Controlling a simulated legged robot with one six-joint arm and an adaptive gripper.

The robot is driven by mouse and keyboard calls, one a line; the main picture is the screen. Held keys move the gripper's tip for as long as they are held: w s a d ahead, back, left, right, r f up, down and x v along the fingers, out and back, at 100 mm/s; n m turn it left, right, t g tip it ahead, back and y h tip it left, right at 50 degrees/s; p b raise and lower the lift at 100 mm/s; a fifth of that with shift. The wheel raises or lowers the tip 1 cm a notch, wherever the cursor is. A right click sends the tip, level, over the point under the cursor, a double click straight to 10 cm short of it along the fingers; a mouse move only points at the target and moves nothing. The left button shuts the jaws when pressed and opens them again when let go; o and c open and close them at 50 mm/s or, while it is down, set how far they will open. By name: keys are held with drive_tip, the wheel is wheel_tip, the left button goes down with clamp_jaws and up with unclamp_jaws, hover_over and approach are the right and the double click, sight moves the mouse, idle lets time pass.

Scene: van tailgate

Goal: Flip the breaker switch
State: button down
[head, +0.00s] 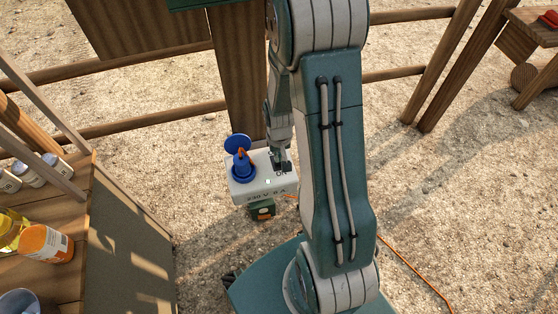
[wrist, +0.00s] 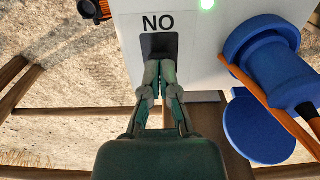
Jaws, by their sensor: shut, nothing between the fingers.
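A pale switch box (head: 250,186) marked "230 V" stands on a wooden post in the head view. Its dark breaker switch (head: 288,167) is beside the letters "ON". In the wrist view the dark switch recess (wrist: 170,43) lies below the letters, which read upside down as "NO". A green light (wrist: 207,4) glows on the box face. My gripper (head: 279,163) is shut and empty. In the wrist view my gripper (wrist: 160,68) has its fingertips together over the lower part of the recess, hiding it. I cannot tell whether they touch the switch.
A blue plug and socket (head: 241,165) sits beside the switch, with its round blue lid open. An orange cable (wrist: 252,88) runs from it in the wrist view. A wooden shelf (head: 75,195) with bottles and jars stands at left. Gravel ground lies at right.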

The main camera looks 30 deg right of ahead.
drive_tip(key=shift+r, duration=0.1)
drive_tip(key=shift+r, duration=3.4)
drive_tip(key=s+a+r+n+t, duration=0.1)
drive_tip(key=a+r, duration=0.2)
drive_tip(key=r, duration=0.4)
drive_tip(key=s+a+r+t, duration=0.2)
drive_tip(key=r, duration=0.5)
drive_tip(key=s+a+r+n+t, duration=0.2)
drive_tip(key=s+a+r, duration=0.4)
drive_tip(key=s+r, duration=0.3)
drive_tip(key=shift+s+r+t, duration=0.3)
drive_tip(key=shift+s+r, duration=0.05)
drive_tip(key=shift+r, duration=0.3)
drive_tip(key=shift+d, duration=0.1)
